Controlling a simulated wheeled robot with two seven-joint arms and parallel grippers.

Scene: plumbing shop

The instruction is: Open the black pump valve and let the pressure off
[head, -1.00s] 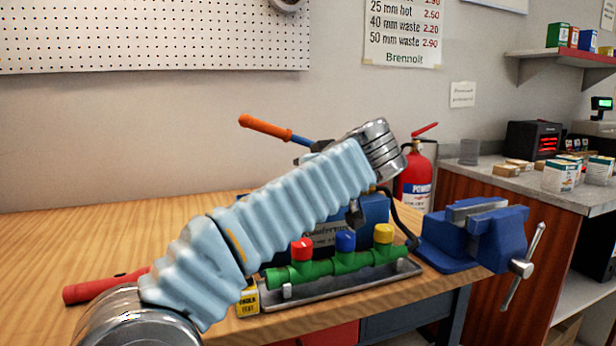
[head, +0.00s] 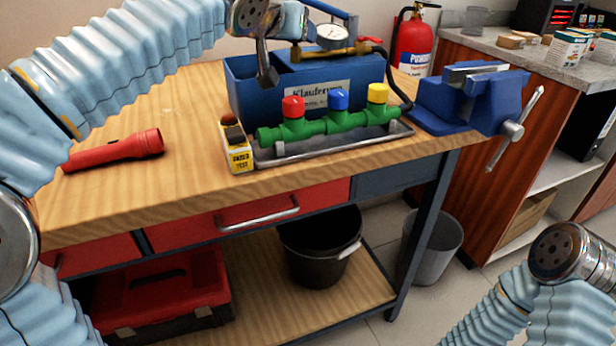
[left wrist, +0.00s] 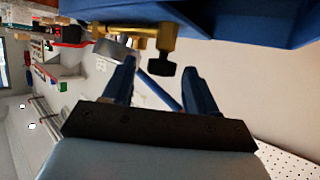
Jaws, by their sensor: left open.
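The blue test pump (head: 306,95) stands on the bench, with a round pressure gauge (head: 331,33) at its top. In the left wrist view the black valve knob (left wrist: 163,86) sits on a brass fitting (left wrist: 150,32) below the blue pump body. My left gripper (head: 268,72) hangs at the pump's left part in the head view. In the wrist view its two fingers (left wrist: 160,68) are apart, and the knob appears between them; I cannot tell if they touch it. In the head view I cannot make out the knob. My right gripper is out of view.
A green manifold (head: 325,124) with red, blue and yellow caps lies in front of the pump, beside a yellow-labelled block (head: 237,152). A red torch (head: 115,150) lies left and a blue vise (head: 470,98) right. A fire extinguisher (head: 414,45) stands behind.

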